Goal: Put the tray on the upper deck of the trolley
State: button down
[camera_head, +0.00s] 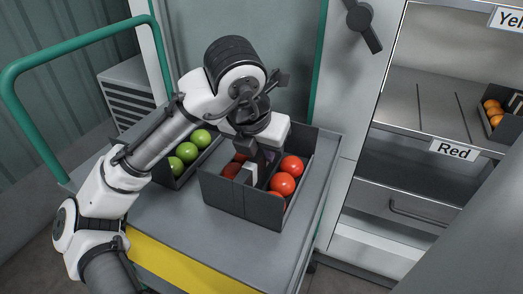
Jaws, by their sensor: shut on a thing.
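A dark grey tray (238,199) with red tomatoes (282,183) is at the right part of the upper deck (190,222) of the trolley. The tray looks level; I cannot tell whether its base touches the deck or is slightly above it. My gripper (251,168) reaches down into the middle of the tray and is shut on it. The exact grip point is partly hidden by my gripper and the tray walls. The trolley has green rails (75,52) and a yellow front edge (185,267).
A second dark tray with green tomatoes (187,152) stands on the deck just left of the red one. At right is a cabinet with a "Red" label (453,149), a drawer (400,207) and a tray of orange tomatoes (494,113) on a shelf. The deck's front left is clear.

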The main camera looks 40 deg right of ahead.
jog(key=c, duration=1.3)
grip_release()
jog(key=p+v, duration=0.2)
jog(key=v, duration=1)
jog(key=shift+r+p, duration=0.1)
jog(key=shift+p, duration=0.25)
jog(key=shift+d, duration=0.1)
